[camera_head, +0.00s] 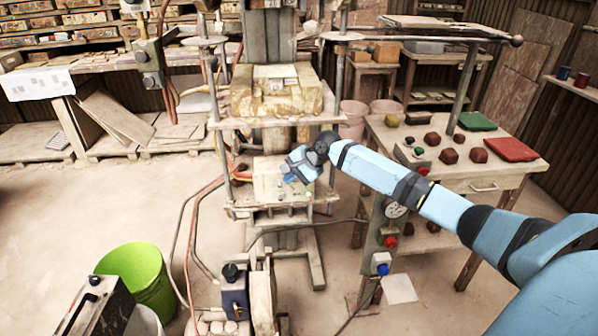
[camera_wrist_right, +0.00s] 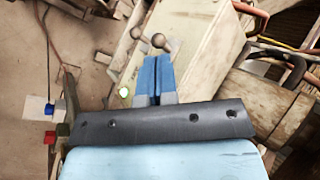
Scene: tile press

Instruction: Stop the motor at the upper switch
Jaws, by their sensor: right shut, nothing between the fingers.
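My right gripper (camera_head: 291,178) is shut and empty, in front of the press's pale panel box (camera_head: 268,182). In the right wrist view, its blue fingers (camera_wrist_right: 155,76) are together, just below two ball-ended knobs (camera_wrist_right: 151,38). A small green round button (camera_wrist_right: 125,92) shows left of the fingers; contact with the panel cannot be told. My left gripper is out of view.
A green bucket (camera_head: 140,278) stands at the lower left. Hoses (camera_head: 186,235) hang left of the press. The right table (camera_head: 480,182) holds dark red lumps and trays. My right arm crosses in front of this table. Open floor lies left of the press.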

